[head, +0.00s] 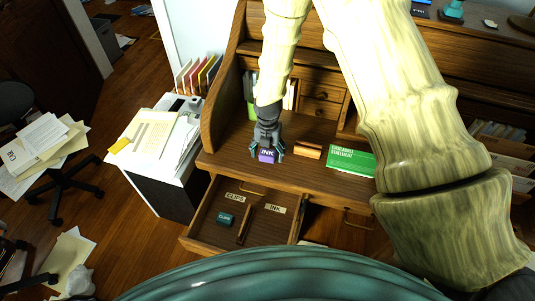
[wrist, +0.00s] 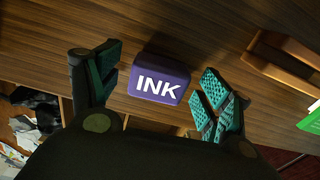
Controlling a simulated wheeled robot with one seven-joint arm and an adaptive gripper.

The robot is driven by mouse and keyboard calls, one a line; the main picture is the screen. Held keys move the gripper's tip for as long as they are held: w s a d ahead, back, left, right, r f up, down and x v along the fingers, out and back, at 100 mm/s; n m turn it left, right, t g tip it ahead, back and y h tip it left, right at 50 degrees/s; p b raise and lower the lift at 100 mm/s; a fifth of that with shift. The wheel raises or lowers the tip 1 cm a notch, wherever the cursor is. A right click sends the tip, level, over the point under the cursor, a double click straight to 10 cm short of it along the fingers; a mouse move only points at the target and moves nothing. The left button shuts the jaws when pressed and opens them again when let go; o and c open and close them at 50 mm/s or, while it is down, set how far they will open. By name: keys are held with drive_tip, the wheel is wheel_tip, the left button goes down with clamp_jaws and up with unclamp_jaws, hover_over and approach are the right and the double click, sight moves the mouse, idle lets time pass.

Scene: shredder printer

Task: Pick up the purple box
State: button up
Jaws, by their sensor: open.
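The purple box (head: 267,156) with white "INK" lettering sits on the wooden desktop near its front edge. It also shows in the wrist view (wrist: 159,78), upright on the wood. My gripper (head: 267,150) is just over the box in the head view. In the wrist view my gripper (wrist: 158,85) is open, with one teal-padded finger on each side of the box. A gap shows between the box and the left finger; the right finger is close to the box, and I cannot tell if it touches.
An open drawer (head: 205,221) below the desktop has "CLIPS" and "INK" labels and a teal clips box (head: 225,219). A wooden block (head: 308,151) and a green document (head: 351,161) lie right of the purple box. A shredder or printer with papers (head: 158,135) stands left.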

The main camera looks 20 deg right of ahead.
drive_tip(key=shift+f, duration=0.3)
drive_tip(key=c, duration=1.1)
drive_tip(key=shift+r, duration=0.1)
